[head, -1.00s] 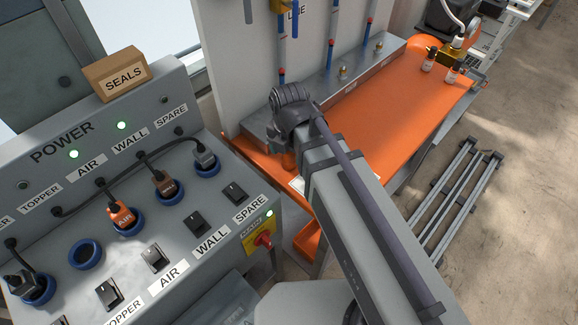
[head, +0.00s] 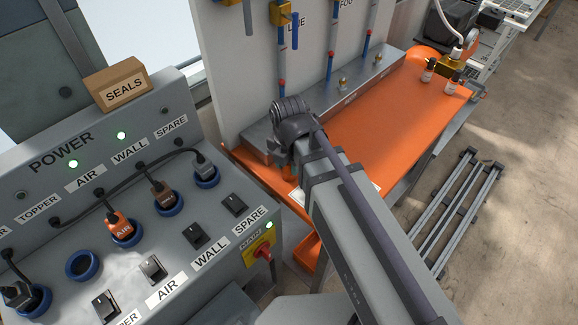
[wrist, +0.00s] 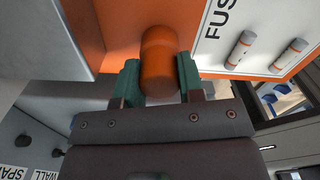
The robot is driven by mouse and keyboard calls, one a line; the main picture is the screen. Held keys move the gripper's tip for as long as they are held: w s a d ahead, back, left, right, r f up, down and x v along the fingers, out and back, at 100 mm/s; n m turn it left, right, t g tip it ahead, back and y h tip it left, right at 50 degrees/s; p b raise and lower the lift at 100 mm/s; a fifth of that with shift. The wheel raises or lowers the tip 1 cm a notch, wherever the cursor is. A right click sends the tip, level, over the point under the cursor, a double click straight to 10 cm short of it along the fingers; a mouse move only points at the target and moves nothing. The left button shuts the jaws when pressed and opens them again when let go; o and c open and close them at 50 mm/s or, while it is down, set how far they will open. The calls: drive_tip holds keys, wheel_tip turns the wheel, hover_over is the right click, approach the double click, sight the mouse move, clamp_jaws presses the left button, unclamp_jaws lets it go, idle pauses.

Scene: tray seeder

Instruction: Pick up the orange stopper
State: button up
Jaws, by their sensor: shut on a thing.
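The orange stopper (wrist: 159,55) is a rounded, smooth piece in the wrist view. My gripper (wrist: 159,75) has its green jaws on both sides of it and is shut on it. The stopper's top end overlaps the orange surface behind it, so I cannot tell whether it touches anything there. In the head view my wrist is over the near left end of the orange bench (head: 385,125), and my arm hides the jaws and most of the stopper.
The grey power panel (head: 190,268) with plugs and switches stands at the left, a SEALS box (head: 128,92) on top. A metal manifold (head: 345,92) runs along the bench's back. Two fuses (wrist: 290,55) lie beside a label in the wrist view. Small bottles (head: 453,83) stand at the far end.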

wheel_tip(320, 180, up, 16)
drive_tip(key=p, duration=1.5)
drive_tip(key=shift+p, duration=0.4)
drive_tip(key=shift+f, duration=0.25)
drive_tip(key=s+a, duration=0.8)
drive_tip(key=a, duration=0.7)
drive_tip(key=s+a, duration=0.8)
drive_tip(key=a, duration=0.8)
drive_tip(key=s+a, duration=0.9)
drive_tip(key=a, duration=0.7)
wheel_tip(320, 180, down, 11)
drive_tip(key=b, duration=1.1)
drive_tip(key=shift+f+b, duration=0.3)
drive_tip(key=shift+b, duration=0.2)
